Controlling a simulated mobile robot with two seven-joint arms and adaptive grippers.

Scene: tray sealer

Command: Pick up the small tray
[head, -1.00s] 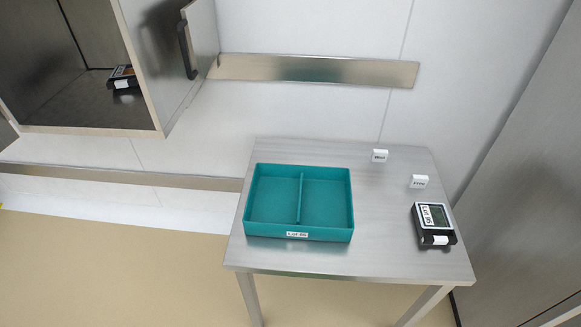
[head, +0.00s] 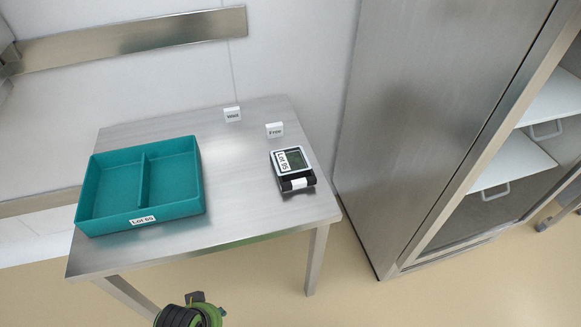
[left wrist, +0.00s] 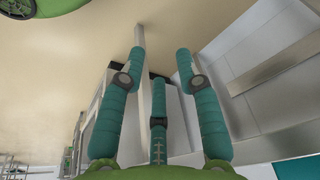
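A teal tray (head: 143,222) with one divider and two empty compartments lies flat on the left part of the steel table (head: 240,215). A white lot label is on its front wall. In the left wrist view my left gripper (left wrist: 160,65) has its teal-padded fingers spread, with nothing between them. A teal patch at that view's lower right edge may be part of the tray; I cannot tell. In the head view a green and black part of my arm shows at the bottom edge, below the table. No right gripper fingers are in view.
A black device (head: 292,170) with a lot label lies on the table's right side. Two small white signs (head: 232,114) (head: 274,130) stand at the back. A tall steel cabinet (head: 430,120) is to the right. The table between tray and device is clear.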

